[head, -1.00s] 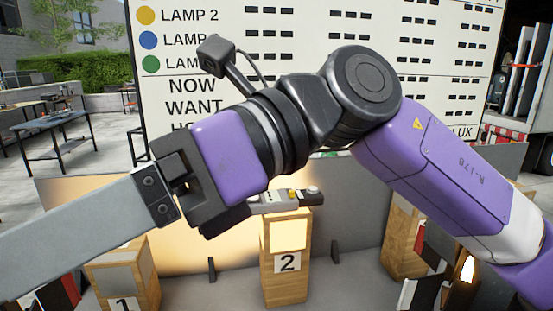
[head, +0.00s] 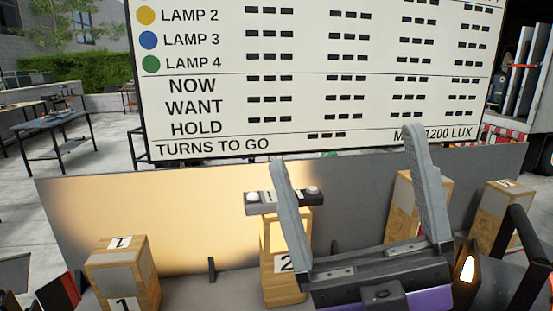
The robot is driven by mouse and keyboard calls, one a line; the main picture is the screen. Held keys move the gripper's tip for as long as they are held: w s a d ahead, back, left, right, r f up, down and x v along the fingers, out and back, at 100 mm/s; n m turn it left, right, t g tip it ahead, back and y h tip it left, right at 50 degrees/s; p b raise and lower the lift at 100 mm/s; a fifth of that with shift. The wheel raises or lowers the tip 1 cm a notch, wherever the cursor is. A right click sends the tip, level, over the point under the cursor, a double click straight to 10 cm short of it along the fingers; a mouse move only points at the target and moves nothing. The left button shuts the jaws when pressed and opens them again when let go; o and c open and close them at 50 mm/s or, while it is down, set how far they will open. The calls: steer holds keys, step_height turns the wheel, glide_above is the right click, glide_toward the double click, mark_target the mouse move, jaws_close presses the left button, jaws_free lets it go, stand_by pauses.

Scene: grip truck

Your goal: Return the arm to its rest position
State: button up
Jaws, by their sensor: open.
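My gripper (head: 352,160) is in the lower right of the head view, with its two grey fingers pointing up and spread wide apart. Nothing is between the fingers. The left finger overlaps the wooden block marked 2 (head: 271,284) in the picture and hides part of it. The right finger passes in front of another wooden block (head: 402,205). Part of my purple arm shows below the gripper at the bottom edge. Most of the arm is out of view.
A small device with buttons (head: 258,203) sits on top of block 2. Block 1 (head: 121,275) stands at the left and another block (head: 500,212) at the right. A grey panel (head: 90,205) stands behind, partly lit. A large board (head: 300,100) with lamp text rises beyond.

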steer(key=s+d+f+m+t+h, duration=0.2)
steer(key=d+f+m+h, duration=0.3)
steer(key=f+m+h, duration=0.7)
steer(key=s+d+f+m+t+h, duration=0.15)
steer(key=d+f+m+h, duration=0.35)
steer(key=f+m+h, duration=0.7)
steer(key=s+d+f+n+g, duration=0.2)
steer(key=s+f+g, duration=0.6)
steer(key=s+f, duration=0.9)
steer(key=s+d, duration=0.2)
steer(key=s, duration=0.1)
steer(key=shift+s+f+g+h, duration=0.25)
steer(key=shift+g+h, duration=0.1)
steer(key=shift+h, duration=0.05)
